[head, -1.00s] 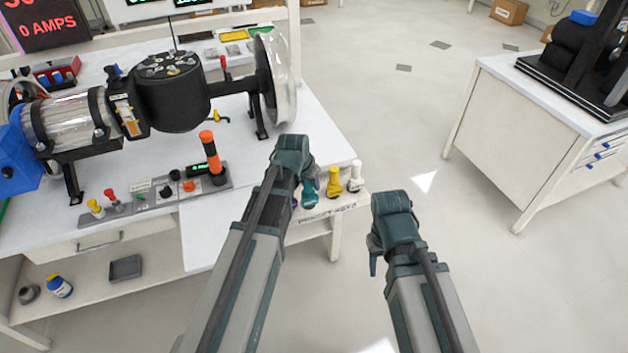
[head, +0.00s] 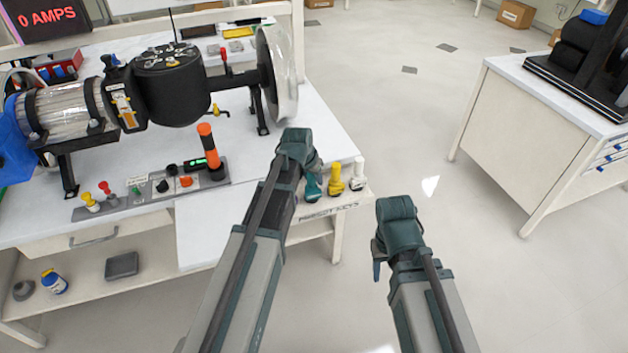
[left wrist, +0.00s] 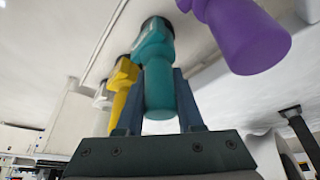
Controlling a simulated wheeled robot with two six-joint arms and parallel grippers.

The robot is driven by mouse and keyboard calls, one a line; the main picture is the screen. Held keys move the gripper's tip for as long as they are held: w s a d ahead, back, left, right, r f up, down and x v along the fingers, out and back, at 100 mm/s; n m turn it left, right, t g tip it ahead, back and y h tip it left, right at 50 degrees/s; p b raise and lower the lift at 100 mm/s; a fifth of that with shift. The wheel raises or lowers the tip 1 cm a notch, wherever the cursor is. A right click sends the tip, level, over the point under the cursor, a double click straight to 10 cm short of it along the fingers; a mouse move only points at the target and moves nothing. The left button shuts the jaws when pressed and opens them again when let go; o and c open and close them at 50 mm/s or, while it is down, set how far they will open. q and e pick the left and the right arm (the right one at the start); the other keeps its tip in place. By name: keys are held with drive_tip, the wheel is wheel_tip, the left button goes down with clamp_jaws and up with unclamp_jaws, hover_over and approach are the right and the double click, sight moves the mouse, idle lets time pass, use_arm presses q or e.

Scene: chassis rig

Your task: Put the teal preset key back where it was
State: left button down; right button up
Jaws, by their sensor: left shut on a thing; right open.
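The teal preset key (head: 313,188) is at the right end of the bench, beside the yellow key (head: 335,181) and the white key (head: 357,175). In the left wrist view the teal key (left wrist: 158,75) stands between the fingers of my left gripper (left wrist: 160,105), which is shut on it. Its dark end meets the pale shelf; I cannot tell whether it is fully seated. The purple key (left wrist: 245,35) is on its other side. In the head view my left gripper (head: 300,155) hides part of the row. My right gripper (head: 378,262) is open and empty, off the bench.
The key shelf (head: 325,213) has lettering on its front edge. A control strip with an orange-topped handle (head: 210,150) lies to the left on the bench. The motor rig (head: 170,85) stands behind. Open floor lies between this bench and the right cabinet (head: 530,130).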

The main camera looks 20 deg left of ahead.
use_arm(q)
drive_tip(key=shift+f, duration=0.15)
drive_tip(key=c, duration=0.5)
unclamp_jaws()
drive_tip(key=shift+c, duration=0.2)
drive_tip(key=d+p+v, duration=0.1)
drive_tip(key=p+v, duration=1)
drive_tip(key=v, duration=0.1)
drive_tip(key=s+d+g+y, duration=0.1)
drive_tip(key=s+d+g, duration=0.1)
drive_tip(key=s+d, duration=0.4)
drive_tip(key=s+d+f+m+g+y, duration=0.1)
drive_tip(key=s+d+g, duration=0.2)
drive_tip(key=s+d, duration=0.4)
drive_tip(key=s, duration=0.7)
drive_tip(key=shift+s+m, duration=0.3)
drive_tip(key=shift+s, duration=0.1)
